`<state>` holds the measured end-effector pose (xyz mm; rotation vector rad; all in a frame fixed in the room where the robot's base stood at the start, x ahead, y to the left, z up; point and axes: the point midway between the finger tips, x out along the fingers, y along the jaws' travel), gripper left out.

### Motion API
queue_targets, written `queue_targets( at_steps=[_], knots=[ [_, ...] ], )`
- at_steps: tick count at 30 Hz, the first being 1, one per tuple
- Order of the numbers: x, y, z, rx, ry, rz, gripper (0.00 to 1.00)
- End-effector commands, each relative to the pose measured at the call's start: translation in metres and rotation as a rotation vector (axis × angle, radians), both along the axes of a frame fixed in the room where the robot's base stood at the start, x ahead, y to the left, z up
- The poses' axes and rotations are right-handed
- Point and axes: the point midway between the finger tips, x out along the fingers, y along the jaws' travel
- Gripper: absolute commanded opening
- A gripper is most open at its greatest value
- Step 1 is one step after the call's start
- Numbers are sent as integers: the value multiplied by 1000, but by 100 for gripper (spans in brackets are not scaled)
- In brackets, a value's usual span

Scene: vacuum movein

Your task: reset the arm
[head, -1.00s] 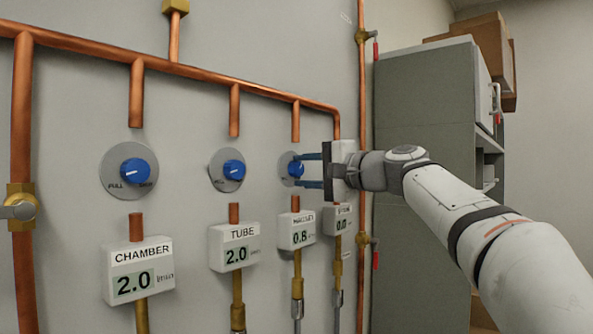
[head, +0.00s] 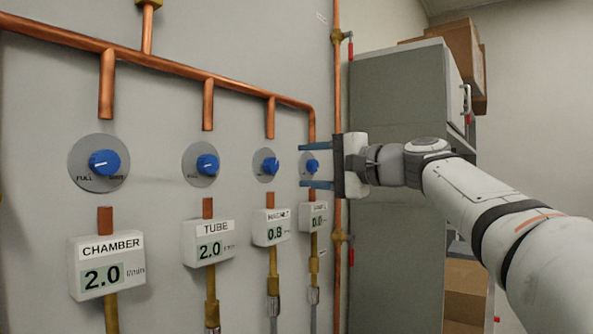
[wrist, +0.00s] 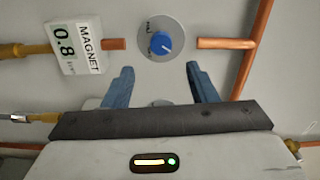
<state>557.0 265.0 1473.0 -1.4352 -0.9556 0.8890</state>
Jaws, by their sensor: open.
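My gripper (head: 316,167) is open and empty, its two blue fingers pointing at the wall panel on the right side of the head view.
The wall carries copper pipes (head: 180,66), blue knobs and displays labelled chamber (head: 105,268), tube (head: 209,243) and magnet (head: 271,228). A grey cabinet (head: 395,130) with cardboard boxes (head: 455,47) on top stands behind my arm.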

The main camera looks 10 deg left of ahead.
Motion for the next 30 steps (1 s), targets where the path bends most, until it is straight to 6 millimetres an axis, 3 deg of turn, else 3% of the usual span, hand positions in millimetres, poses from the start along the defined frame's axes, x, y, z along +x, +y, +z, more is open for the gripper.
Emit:
queue_targets(
  at_steps=[15, 19, 23, 26, 30],
  knots=[
    [-2, -5, 0, -1, 0, 0, 52],
    [-2, -10, -14, -47, 9, -22, 52],
    [-6, -29, -62, -204, 36, -84, 52],
    [-17, -56, -121, -390, 65, -136, 52],
    [-50, -101, -206, -667, 105, -170, 52]
  ],
)
